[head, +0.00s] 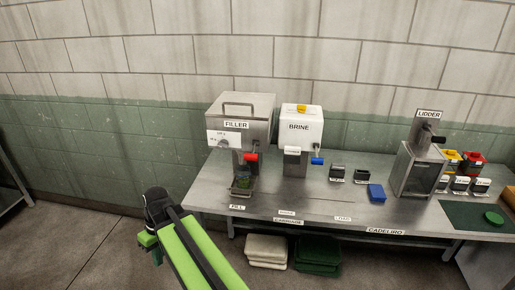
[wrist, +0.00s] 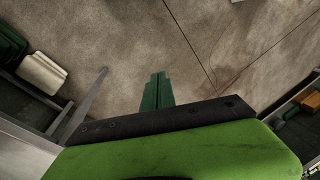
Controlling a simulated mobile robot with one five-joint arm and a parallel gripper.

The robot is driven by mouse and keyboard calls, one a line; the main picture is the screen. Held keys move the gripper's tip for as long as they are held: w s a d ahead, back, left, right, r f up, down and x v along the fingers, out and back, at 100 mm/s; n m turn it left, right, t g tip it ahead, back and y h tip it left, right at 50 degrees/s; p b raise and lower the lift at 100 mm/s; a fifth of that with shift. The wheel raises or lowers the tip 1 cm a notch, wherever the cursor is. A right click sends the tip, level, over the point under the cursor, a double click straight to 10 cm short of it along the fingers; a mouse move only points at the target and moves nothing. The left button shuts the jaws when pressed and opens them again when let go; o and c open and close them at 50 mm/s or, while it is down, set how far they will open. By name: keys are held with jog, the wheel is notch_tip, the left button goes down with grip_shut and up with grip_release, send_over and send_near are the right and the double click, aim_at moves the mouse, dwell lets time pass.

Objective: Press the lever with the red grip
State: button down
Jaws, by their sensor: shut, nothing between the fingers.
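The lever with the red grip (head: 250,157) sticks out from the front of the steel machine labelled FILLER (head: 241,118), on the left part of the metal table. A small jar (head: 241,186) stands below it on the machine's drip tray. My gripper (head: 149,246) is in front of the table's left end, low and to the left of the lever, well apart from it. In the wrist view my gripper (wrist: 157,90) has its green fingers together and empty over bare floor. The lever is not in the wrist view.
The white BRINE machine (head: 298,140) with a blue-gripped lever (head: 317,161) stands right of the filler. Small dark bins, a blue block (head: 377,193) and the LIDDER machine (head: 417,168) are farther right. White (head: 266,251) and green (head: 318,253) stacks lie under the table (head: 325,205).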

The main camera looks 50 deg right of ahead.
aim_at(253, 150)
jog(key=d+r+n+t+y+p, duration=0.3)
jog(key=d+r, duration=0.6)
jog(key=d, duration=0.3)
jog(key=d+r+n+t+y+p, duration=0.2)
jog(key=d+r+t+y+p, duration=0.15)
jog(key=d+r, duration=0.75)
jog(key=s+d+r+t+p, duration=0.1)
jog(key=s+d+r+t, duration=0.1)
jog(key=d, duration=0.6)
jog(key=s+d+r+n+t+h+p, duration=0.1)
jog(key=s+d+r+t+p, duration=0.1)
jog(key=s+d+r, duration=0.2)
jog(key=s+d+r+t+p, duration=0.1)
jog(key=s+d+r, duration=0.3)
jog(key=s+d, duration=0.4)
jog(key=d+t, duration=0.1)
jog(key=d, duration=0.3)
jog(key=shift+s+d+n+t+h+p, duration=0.2)
jog(key=shift+s+n+t+h+p, duration=0.05)
jog(key=shift+n+t+h+p, duration=0.1)
jog(key=w+a+f+b, duration=0.4)
jog(key=w+f+b, duration=0.2)
jog(key=w, duration=0.3)
